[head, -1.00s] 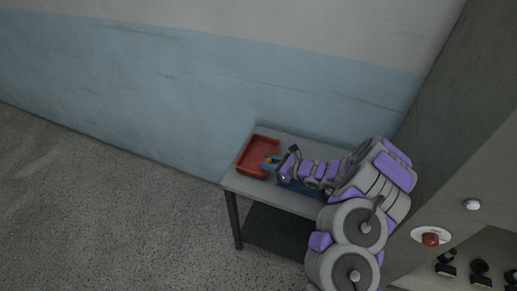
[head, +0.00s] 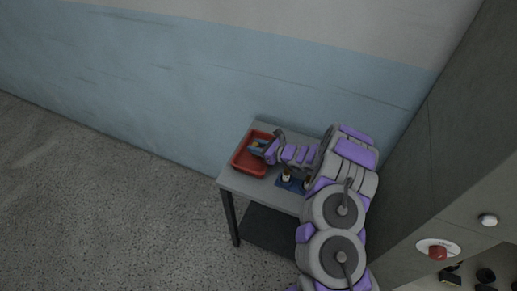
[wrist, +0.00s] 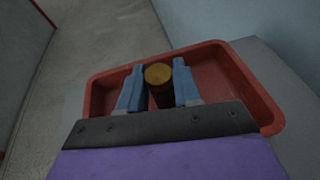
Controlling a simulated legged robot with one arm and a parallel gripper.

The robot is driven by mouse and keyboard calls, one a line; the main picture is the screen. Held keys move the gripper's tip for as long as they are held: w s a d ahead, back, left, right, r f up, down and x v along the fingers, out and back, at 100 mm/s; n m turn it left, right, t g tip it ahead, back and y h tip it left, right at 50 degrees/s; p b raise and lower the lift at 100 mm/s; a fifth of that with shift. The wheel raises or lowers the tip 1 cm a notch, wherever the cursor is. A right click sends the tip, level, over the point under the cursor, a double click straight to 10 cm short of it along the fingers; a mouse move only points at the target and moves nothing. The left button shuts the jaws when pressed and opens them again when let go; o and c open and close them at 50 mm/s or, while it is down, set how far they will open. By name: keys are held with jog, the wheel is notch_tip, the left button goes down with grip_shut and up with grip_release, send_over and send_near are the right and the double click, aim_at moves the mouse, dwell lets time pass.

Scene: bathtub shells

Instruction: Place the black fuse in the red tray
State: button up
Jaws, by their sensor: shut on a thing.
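The red tray (head: 249,170) sits on the left part of a small grey table, and its rim fills much of the wrist view (wrist: 262,100). My gripper (head: 257,147) is over the tray in the head view. In the wrist view its blue fingers (wrist: 159,84) are closed on the black fuse (wrist: 162,98), a dark cylinder with a brass-coloured end cap. The fuse is above or inside the tray's area; I cannot tell whether it touches the tray floor. The fuse's lower end is hidden by my gripper.
The table (head: 236,184) stands by a blue and white wall. A blue mat (head: 291,185) with small brass-and-dark pieces lies right of the tray, partly under my arm. A grey cabinet with a red button (head: 437,252) and a white knob (head: 488,220) is at right.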

jog(key=shift+d+r, duration=0.1)
jog(key=shift+d, duration=0.45)
jog(key=shift+a+f, duration=0.25)
jog(key=o, duration=1)
jog(key=shift+a, duration=0.5)
jog(key=shift+o, duration=0.3)
jog(key=shift+d, duration=0.1)
jog(key=shift+d+r, duration=0.25)
jog(key=shift+d, duration=0.3)
jog(key=p+v, duration=0.2)
jog(key=v, duration=1)
jog(key=s+a+r+n+g+y, duration=0.1)
jog(key=s+a+r+n+g, duration=0.2)
jog(key=r, duration=0.4)
jog(key=s+a+r+n+g+y, duration=0.1)
jog(key=s+a+r+n+g, duration=0.1)
jog(key=s+a+r+n, duration=0.3)
jog(key=s+a+r+n+g+h, duration=0.1)
jog(key=s+a+r+n+g, duration=0.1)
jog(key=s+r+n, duration=0.3)
jog(key=s+a+r+n+g+h, duration=0.1)
jog(key=s+a+r+n+g, duration=0.15)
jog(key=s+r, duration=0.4)
jog(key=s+d+r+n+h, duration=0.2)
jog(key=s+d+n+h, duration=0.6)
jog(key=s+d, duration=1.3)
jog(key=s+h, duration=0.4)
jog(key=shift+r, duration=0.2)
